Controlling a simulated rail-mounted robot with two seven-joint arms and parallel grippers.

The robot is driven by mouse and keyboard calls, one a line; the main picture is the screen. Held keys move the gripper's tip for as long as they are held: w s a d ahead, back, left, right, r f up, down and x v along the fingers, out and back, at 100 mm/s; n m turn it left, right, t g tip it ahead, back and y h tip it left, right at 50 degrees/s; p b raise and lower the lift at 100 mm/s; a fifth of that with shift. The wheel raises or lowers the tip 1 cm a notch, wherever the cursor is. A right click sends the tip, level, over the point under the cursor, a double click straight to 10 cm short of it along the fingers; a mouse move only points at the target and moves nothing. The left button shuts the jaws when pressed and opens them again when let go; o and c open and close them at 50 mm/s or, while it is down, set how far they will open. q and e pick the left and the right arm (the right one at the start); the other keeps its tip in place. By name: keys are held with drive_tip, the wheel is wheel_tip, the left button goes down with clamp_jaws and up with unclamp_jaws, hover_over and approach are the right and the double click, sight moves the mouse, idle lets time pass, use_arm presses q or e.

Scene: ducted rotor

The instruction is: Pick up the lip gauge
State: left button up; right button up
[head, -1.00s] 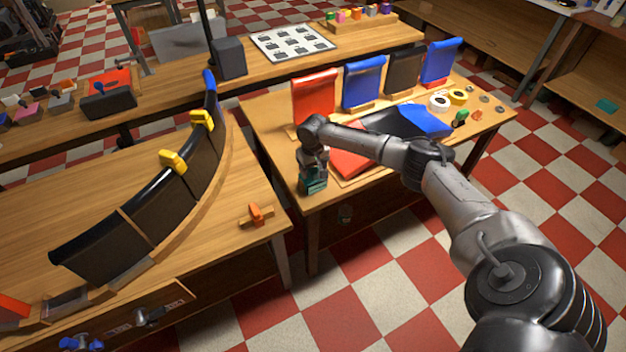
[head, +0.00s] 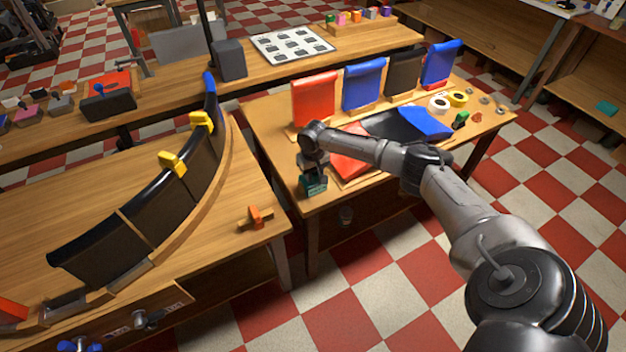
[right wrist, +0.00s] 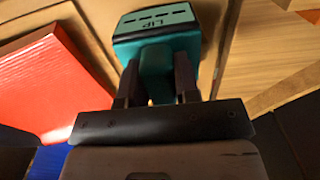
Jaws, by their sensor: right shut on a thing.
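The lip gauge (right wrist: 157,30) is a teal block with a dark-edged top, marked "LIP", in the right wrist view. In the head view the lip gauge (head: 314,184) is at the front left corner of the right-hand table. My right gripper (right wrist: 156,92) has its two dark fingers on either side of the gauge's narrower teal part and is shut on it. In the head view my right gripper (head: 313,168) is directly above the gauge, pointing down. I cannot tell whether the gauge's base touches the table. My left gripper is not in view.
A red panel (right wrist: 50,85) lies close beside the gauge. Upright red (head: 314,99) and blue (head: 363,82) panels stand behind it. An orange-and-wood piece (head: 256,217) lies on the left table, next to a curved black segmented wall (head: 160,210). A gap separates the tables.

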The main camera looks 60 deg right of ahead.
drive_tip(key=shift+r, duration=0.2)
drive_tip(key=shift+r+p, duration=0.3)
drive_tip(key=shift+r, duration=0.3)
drive_tip(key=r, duration=0.2)
drive_tip(key=r+p, duration=0.1)
drive_tip(key=shift+s+a, duration=0.15)
drive_tip(key=shift+s, duration=0.1)
drive_tip(key=s+a+r+p, duration=0.6)
drive_tip(key=s+r+p, duration=0.3)
drive_tip(key=r+p, duration=0.1)
drive_tip(key=shift+s+r, duration=0.15)
drive_tip(key=shift+r, duration=0.65)
